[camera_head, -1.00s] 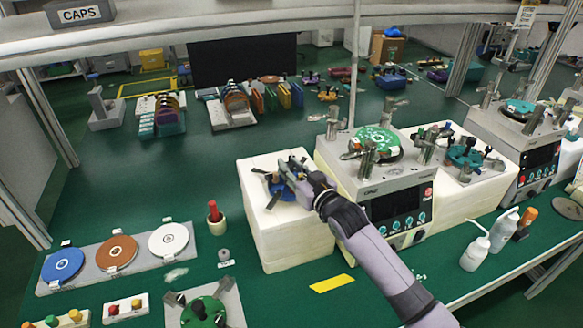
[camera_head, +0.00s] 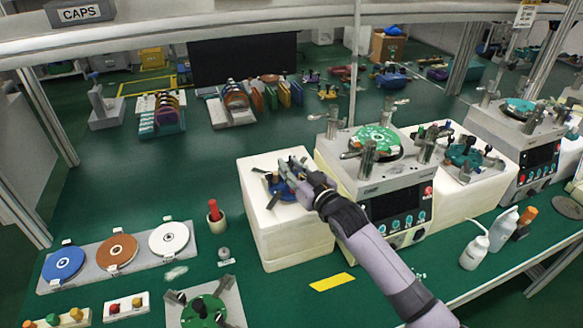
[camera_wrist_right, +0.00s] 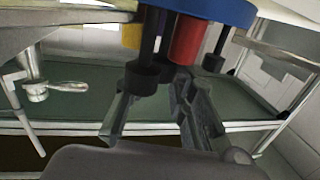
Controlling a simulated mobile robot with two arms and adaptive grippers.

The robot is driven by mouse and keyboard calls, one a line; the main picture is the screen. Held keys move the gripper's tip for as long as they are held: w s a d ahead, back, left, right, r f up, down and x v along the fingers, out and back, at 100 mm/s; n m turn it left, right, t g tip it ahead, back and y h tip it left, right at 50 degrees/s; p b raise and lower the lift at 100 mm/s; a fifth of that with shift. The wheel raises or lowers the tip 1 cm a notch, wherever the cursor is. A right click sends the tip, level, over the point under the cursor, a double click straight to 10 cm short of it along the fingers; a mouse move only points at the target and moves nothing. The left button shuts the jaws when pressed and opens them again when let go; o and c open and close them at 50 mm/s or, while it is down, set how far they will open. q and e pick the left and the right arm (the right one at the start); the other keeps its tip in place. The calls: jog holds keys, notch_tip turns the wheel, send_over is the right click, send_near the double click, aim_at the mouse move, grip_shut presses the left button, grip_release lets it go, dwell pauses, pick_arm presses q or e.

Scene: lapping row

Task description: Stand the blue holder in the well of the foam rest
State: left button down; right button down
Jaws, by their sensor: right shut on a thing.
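The blue holder (camera_head: 281,188) is at the top of the white foam rest (camera_head: 290,240), partly hidden behind my right gripper (camera_head: 284,176). The gripper is shut on the holder from above. In the right wrist view the holder's blue disc (camera_wrist_right: 225,10) fills the top edge, with a red cylinder (camera_wrist_right: 187,40), a yellow piece and dark posts beside it. A dark post end (camera_wrist_right: 141,77) shows by the fingers (camera_wrist_right: 155,110). The well is hidden, so I cannot tell how the holder sits in it. My left gripper is out of view.
A lapping machine (camera_head: 385,205) with a green plate stands close to the right of the foam rest. Blue, brown and white discs lie on a grey strip (camera_head: 88,270) at the left. White bottles (camera_head: 474,253) stand at the right.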

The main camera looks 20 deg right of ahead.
jog(key=shift+f+b, duration=0.55)
jog(key=shift+f, duration=0.3)
jog(key=c, duration=1.4)
grip_release()
jog(key=shift+o, duration=0.6)
jog(key=shift+f, duration=0.1)
jog(key=shift+f, duration=0.1)
jog(key=v, duration=1.2)
